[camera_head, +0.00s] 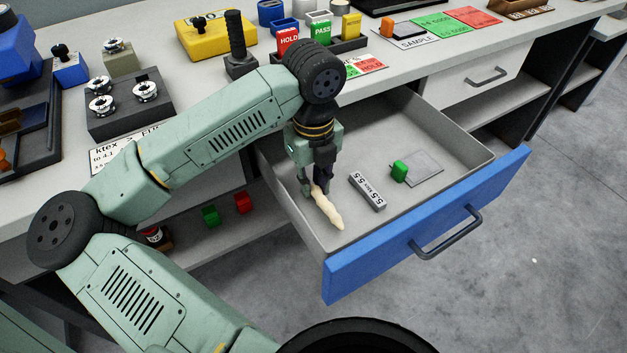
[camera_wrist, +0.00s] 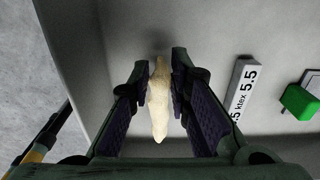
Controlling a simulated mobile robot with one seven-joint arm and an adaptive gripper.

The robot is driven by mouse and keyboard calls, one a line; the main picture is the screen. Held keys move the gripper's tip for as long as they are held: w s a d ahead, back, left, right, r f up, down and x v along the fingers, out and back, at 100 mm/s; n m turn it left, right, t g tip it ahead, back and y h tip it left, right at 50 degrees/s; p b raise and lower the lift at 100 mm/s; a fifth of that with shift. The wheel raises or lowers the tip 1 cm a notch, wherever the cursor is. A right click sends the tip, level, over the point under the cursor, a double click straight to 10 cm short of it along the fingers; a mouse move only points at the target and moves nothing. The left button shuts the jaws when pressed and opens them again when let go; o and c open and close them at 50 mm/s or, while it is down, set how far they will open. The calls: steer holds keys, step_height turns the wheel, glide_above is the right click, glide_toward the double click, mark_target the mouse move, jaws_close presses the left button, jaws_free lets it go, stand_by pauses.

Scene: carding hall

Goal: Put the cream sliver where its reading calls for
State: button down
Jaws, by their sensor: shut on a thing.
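The cream sliver (camera_head: 328,208) is a short, tapered, pale piece inside the open drawer with the blue front (camera_head: 430,225). My gripper (camera_head: 318,185) reaches down into the drawer at its left end and is shut on the sliver. In the wrist view the sliver (camera_wrist: 159,100) lies between the two dark finger pads. Whether it touches the drawer floor I cannot tell. A grey bar marked 5.5 ktex (camera_head: 367,191) lies right of it in the drawer; it also shows in the wrist view (camera_wrist: 243,90).
A green block (camera_head: 399,171) sits by a grey plate (camera_head: 425,167) in the drawer. On the bench stand HOLD (camera_head: 288,42), PASS (camera_head: 320,30) and yellow (camera_head: 351,25) holders, a SAMPLE mat (camera_head: 415,43) and a yellow box (camera_head: 215,40). Green and red blocks sit on the shelf below.

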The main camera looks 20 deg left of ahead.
steer(key=c, duration=1.5)
jaws_free()
steer(key=shift+r, duration=0.1)
steer(key=shift+r+p, duration=0.65)
steer(key=shift+p, duration=0.45)
step_height(320, 180, up, 12)
steer(key=shift+f+b, duration=0.15)
steer(key=shift+b, duration=0.8)
